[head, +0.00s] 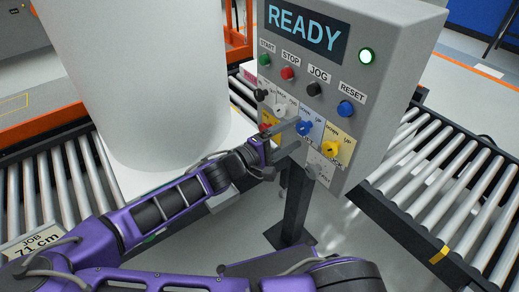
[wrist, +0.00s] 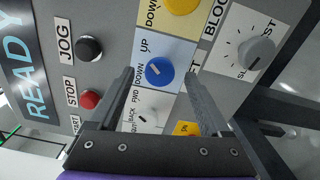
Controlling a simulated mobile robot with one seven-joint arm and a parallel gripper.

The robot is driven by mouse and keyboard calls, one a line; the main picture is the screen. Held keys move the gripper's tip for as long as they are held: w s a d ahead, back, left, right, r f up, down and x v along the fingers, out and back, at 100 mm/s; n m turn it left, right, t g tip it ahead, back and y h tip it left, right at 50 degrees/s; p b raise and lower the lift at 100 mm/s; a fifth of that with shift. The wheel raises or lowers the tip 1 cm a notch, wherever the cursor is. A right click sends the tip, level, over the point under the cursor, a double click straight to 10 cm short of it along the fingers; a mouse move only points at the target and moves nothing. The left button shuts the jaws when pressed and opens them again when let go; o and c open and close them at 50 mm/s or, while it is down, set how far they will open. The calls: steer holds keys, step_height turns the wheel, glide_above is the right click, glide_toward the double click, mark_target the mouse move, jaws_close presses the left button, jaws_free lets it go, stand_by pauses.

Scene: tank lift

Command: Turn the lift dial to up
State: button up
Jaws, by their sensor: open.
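The blue dial (head: 304,128) sits on a light blue plate marked DOWN and UP, on the front of the grey control panel (head: 388,75). In the wrist view the blue dial (wrist: 159,71) shows a small white mark, which seems to lie on the DOWN side. The name below its plate is mostly hidden by a finger; only its last letters show. My gripper (head: 297,134) is open in front of the panel. In the wrist view its fingers (wrist: 159,77) stand on either side of the blue dial, with a gap to each side. I cannot tell whether they touch the panel.
A yellow dial (head: 331,148), also marked DOWN and UP, is beside the blue one. A white dial (wrist: 150,117) and grey dial (wrist: 256,53) are near. Push buttons (head: 314,89) are above; the display reads READY. A large white tank (head: 150,80) stands left, roller conveyors (head: 450,190) right.

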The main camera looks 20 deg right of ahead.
steer(key=v, duration=1.5)
steer(key=shift+p, duration=0.3)
